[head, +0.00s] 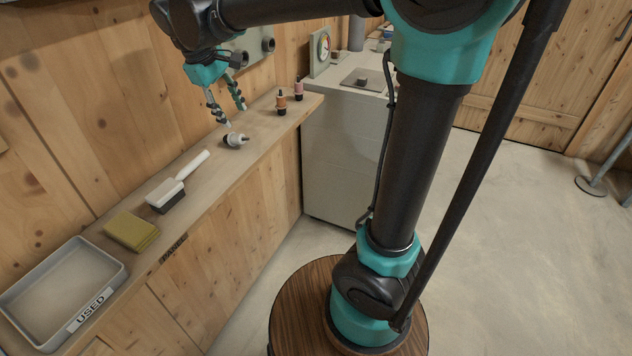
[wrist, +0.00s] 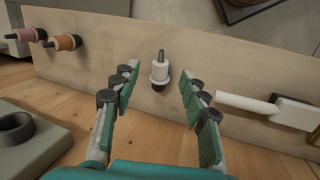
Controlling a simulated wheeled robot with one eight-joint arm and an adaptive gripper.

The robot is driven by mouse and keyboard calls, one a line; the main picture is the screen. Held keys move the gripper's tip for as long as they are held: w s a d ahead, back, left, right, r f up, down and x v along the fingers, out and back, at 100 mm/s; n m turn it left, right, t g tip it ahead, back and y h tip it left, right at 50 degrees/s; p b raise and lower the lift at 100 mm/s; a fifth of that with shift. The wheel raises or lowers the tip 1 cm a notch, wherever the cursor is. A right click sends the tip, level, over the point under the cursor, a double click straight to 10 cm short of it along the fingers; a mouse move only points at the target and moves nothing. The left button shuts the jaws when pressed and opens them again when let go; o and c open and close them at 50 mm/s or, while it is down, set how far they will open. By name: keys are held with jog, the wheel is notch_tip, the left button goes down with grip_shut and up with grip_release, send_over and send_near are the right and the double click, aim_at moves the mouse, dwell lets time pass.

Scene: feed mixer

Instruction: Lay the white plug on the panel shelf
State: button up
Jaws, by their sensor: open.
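The white plug (head: 236,140) lies on the wooden panel shelf (head: 185,205), a small white body with a black collar and a dark tip. In the wrist view the white plug (wrist: 160,70) is seen between and beyond the fingertips. My gripper (head: 228,116) is open and empty, just above and behind the plug, with its fingers pointing down. In the wrist view my gripper (wrist: 157,82) has its two fingers spread on either side of the plug, with no contact visible. The shelf (wrist: 225,70) spans the wrist view.
An orange plug (head: 281,103) and a pink plug (head: 299,88) stand farther along the shelf. A white-handled brush (head: 190,168), a yellow sponge (head: 131,231) and a grey tray marked USED (head: 118,275) lie nearer. A panel with round sockets (head: 262,45) is on the wall.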

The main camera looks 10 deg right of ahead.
jog(key=s+d+f+m+y, duration=0.1)
jog(key=s+d+f+m, duration=0.15)
jog(key=d+f, duration=0.5)
jog(key=s+d+f+m+y, duration=0.1)
jog(key=s+d+f+m, duration=0.15)
jog(key=d+f, duration=0.45)
jog(key=s+d+f+m+t, duration=0.2)
jog(key=s+d+f+m, duration=0.2)
jog(key=s+d+f, duration=0.5)
jog(key=shift+s+f+m+y, duration=0.15)
jog(key=shift+m+y, duration=0.15)
jog(key=shift+y, duration=0.1)
